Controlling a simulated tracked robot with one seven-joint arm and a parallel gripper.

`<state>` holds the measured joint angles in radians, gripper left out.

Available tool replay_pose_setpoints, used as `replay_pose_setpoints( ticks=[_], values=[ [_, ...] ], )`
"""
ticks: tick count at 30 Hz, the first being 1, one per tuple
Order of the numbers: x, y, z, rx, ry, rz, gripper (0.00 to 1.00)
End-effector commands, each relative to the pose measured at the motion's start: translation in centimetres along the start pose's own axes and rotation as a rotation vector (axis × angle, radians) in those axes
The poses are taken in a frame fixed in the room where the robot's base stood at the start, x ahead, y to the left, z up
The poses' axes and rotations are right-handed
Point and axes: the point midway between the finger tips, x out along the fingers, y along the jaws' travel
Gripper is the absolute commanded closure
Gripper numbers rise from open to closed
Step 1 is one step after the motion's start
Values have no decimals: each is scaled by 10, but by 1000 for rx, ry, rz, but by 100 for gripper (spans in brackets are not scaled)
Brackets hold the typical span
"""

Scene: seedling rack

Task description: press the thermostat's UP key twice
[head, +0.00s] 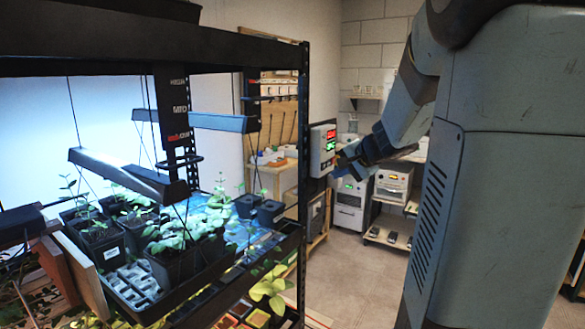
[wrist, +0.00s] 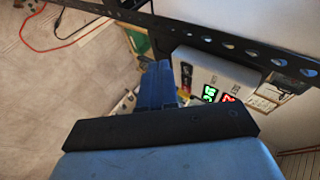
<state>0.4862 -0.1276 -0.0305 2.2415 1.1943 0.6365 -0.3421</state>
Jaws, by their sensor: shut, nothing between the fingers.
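The thermostat (head: 322,149) is a pale box fixed to the rack's right post, with a red and a green lit display. In the wrist view the thermostat (wrist: 222,75) shows its green and red digits, with a yellow and a red patch near its left end. My gripper (head: 338,172) is shut and empty, just right of the thermostat's lower part in the head view. In the wrist view my gripper (wrist: 158,68) points at the left end of the box. I cannot tell whether the fingertips touch it. The UP key cannot be made out.
The black rack (head: 304,100) stands at the left with hanging lamps and potted seedlings (head: 185,235). A workbench (head: 273,178) and a shelf cart (head: 385,235) stand behind. The floor (head: 340,270) between rack and cart is clear. A red cable (wrist: 80,38) lies on the floor.

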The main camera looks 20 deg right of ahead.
Motion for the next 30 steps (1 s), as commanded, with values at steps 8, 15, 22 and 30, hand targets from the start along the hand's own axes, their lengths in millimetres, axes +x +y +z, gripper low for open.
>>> replay_pose_setpoints(
  ticks=[8,15,22,30],
  values=[
    [18,34,-84,229,145,-40,100],
    [19,39,-96,259,168,-47,100],
    [20,38,-95,257,167,-47,100],
    [33,27,-90,256,164,-47,100]
  ],
)
